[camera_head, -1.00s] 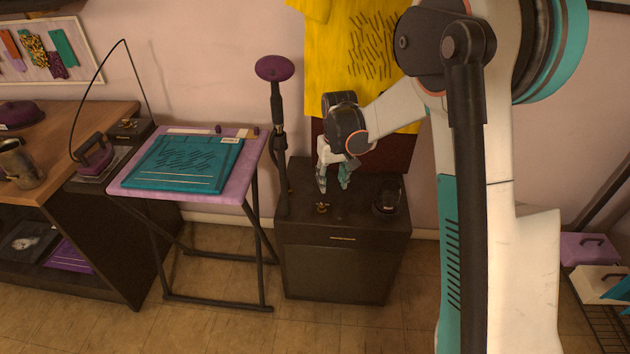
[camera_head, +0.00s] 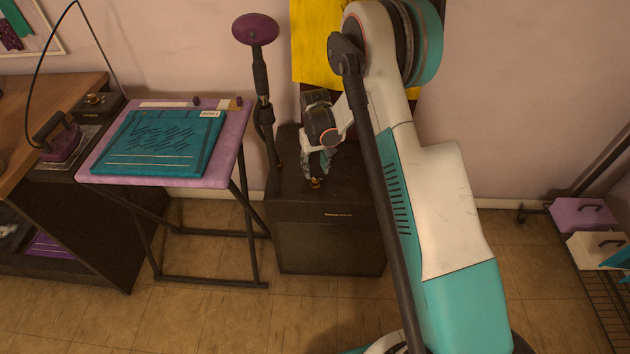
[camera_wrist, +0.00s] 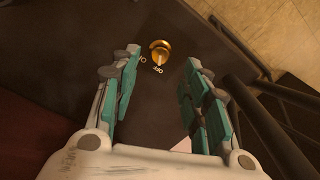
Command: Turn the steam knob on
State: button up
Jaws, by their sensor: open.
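The steam knob is a small brass knob (camera_wrist: 160,52) on the top of a dark cabinet (camera_head: 325,235). In the wrist view it stands just beyond my fingertips, roughly centred between them. Small printed labels lie beside it; one reads OFF and the other is partly legible. Which label the knob points to is hard to tell. In the head view the knob (camera_head: 315,184) sits near the cabinet's front edge. My gripper (camera_wrist: 163,62) is open and empty, fingers on either side of the knob's line. In the head view my gripper (camera_head: 317,170) is just above and behind the knob.
A purple-headed stand (camera_head: 256,30) rises at the cabinet's left. A folding table with a lilac top (camera_head: 235,150) and a teal board (camera_head: 160,142) stands further left, beside an iron (camera_head: 60,140). Tiled floor (camera_head: 215,315) is open in front.

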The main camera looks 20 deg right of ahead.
aim_at(315, 180)
notch_tip(315, 180, down, 6)
jog(key=shift+f+b, duration=0.1)
jog(key=shift+b, duration=0.8)
grip_shut()
